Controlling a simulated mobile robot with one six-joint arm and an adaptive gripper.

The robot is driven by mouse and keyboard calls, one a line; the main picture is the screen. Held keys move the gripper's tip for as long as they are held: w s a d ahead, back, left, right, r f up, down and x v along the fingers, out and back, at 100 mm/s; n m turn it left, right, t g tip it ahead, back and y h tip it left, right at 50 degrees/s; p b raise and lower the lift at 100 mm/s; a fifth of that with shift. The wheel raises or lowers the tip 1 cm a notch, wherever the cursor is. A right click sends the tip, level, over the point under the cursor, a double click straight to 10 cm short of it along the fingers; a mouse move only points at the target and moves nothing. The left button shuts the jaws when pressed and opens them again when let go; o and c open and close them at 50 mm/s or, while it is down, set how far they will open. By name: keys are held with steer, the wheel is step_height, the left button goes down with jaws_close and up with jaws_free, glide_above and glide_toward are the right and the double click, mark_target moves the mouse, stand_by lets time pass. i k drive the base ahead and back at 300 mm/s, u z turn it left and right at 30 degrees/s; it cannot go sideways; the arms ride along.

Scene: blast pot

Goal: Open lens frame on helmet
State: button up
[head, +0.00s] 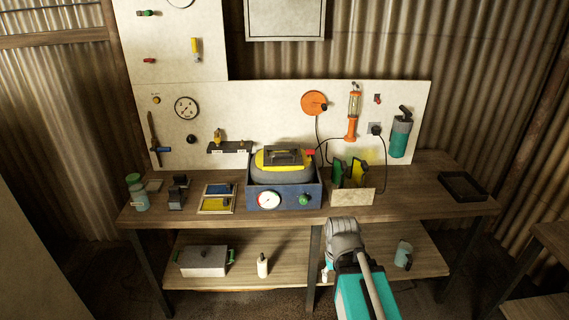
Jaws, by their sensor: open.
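The helmet (281,175) is grey and yellow. It sits in the blue box (285,197) at the middle of the bench, below the back board. A dark rectangular lens frame (284,156) lies on the helmet's upper face and appears closed, though it is small in the picture. My arm reaches up from the bottom of the view, right of centre, and ends in a grey rounded part in front of the bench edge. I cannot make out gripper fingers there. The arm is apart from the helmet, lower and to its right.
The wooden bench (430,203) is crowded around the box. A holder with green and yellow plates (352,197) stands right of it, a tray with blue and yellow panels (217,198) left. A black tray (463,186) is far right. Bench between the holder and black tray is clear.

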mark_target(283, 150)
steer(key=k, duration=0.7)
steer(key=u, duration=0.55)
steer(key=i, duration=1.6)
steer(key=z, duration=0.55)
